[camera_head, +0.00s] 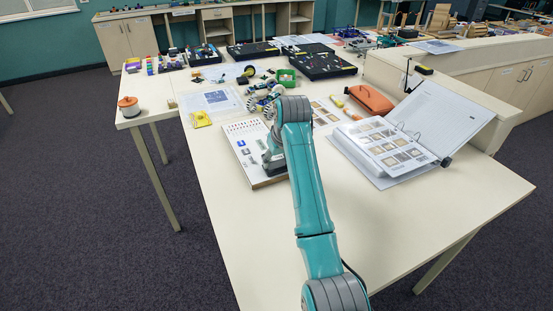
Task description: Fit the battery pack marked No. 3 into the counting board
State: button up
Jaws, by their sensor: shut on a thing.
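The white counting board (240,140) lies on the near table, with rows of small dark marks at its far part and a few small blue and green parts on its left side. My gripper (268,160) is low over the right part of the board, largely hidden behind my teal arm. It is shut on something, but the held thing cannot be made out. I cannot tell which part is the battery pack marked No. 3, as no number is legible.
An open ring binder (385,150) lies right of my arm, with an orange case (370,99) behind it. Black trays (322,64) and loose parts crowd the table's far end. An orange-topped pot (128,106) stands at left. The table's front (240,235) is clear.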

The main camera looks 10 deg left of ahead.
jog(key=shift+f, duration=0.6)
dwell(0.3)
jog(key=o, duration=1.3)
jog(key=shift+o, duration=1.1)
jog(key=shift+r, duration=3.5)
